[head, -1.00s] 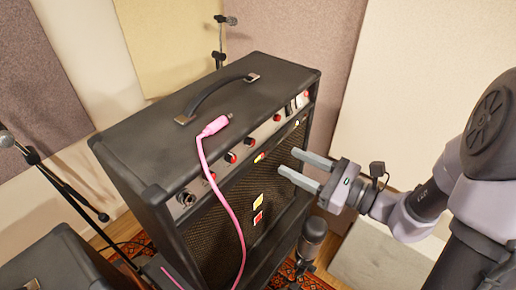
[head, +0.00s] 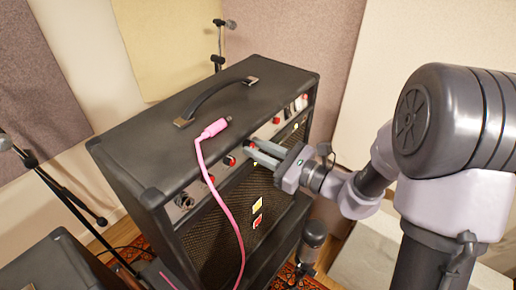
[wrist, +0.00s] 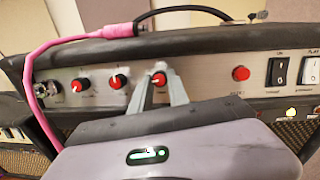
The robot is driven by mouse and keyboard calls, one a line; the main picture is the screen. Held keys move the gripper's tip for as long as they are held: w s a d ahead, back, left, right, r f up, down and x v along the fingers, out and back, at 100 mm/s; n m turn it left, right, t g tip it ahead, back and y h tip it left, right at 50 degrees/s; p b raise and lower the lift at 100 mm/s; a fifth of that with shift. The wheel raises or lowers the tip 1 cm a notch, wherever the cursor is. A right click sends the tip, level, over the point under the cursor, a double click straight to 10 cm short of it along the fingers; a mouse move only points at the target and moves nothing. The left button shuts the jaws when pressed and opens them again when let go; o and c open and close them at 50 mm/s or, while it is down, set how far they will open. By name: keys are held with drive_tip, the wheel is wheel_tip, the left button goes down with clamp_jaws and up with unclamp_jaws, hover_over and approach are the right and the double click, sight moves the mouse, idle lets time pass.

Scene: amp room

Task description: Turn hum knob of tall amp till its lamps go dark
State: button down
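The tall amp (head: 150,130) is black, with a silver control panel along its upper front edge. My gripper (head: 249,149) is at this panel, its fingers closer together than before. In the wrist view its two fingertips (wrist: 159,77) stand on either side of a red-capped knob (wrist: 159,79) and appear shut on it. Two more red-capped knobs (wrist: 115,81) (wrist: 76,85) are to its left. The label under the held knob is hidden by the fingers. A yellowish lamp (wrist: 290,114) looks lit at the right, below the switches. A red round part (wrist: 241,73) sits right of the gripper.
Black and white rocker switches (wrist: 278,71) are at the panel's right. A microphone (head: 312,237) stands low before the amp. Another black cabinet (head: 55,265) is at lower left.

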drive_tip(key=shift+s+r+m+p, duration=0.1)
drive_tip(key=shift+r+m+p, duration=0.2)
drive_tip(key=shift+m+p, duration=0.7)
drive_tip(key=shift+m+t+h+p, duration=0.3)
drive_tip(key=shift+m+p, duration=0.25)
drive_tip(key=shift+m, duration=0.35)
drive_tip(key=shift+f+m, duration=0.25)
drive_tip(key=shift+m, duration=0.55)
drive_tip(key=c, duration=1.3)
unclamp_jaws()
drive_tip(key=shift+o, duration=0.2)
drive_tip(key=v, duration=1.7)
drive_tip(key=shift+s+p, duration=0.3)
drive_tip(key=shift+p, duration=0.05)
drive_tip(key=shift+f, duration=0.15)
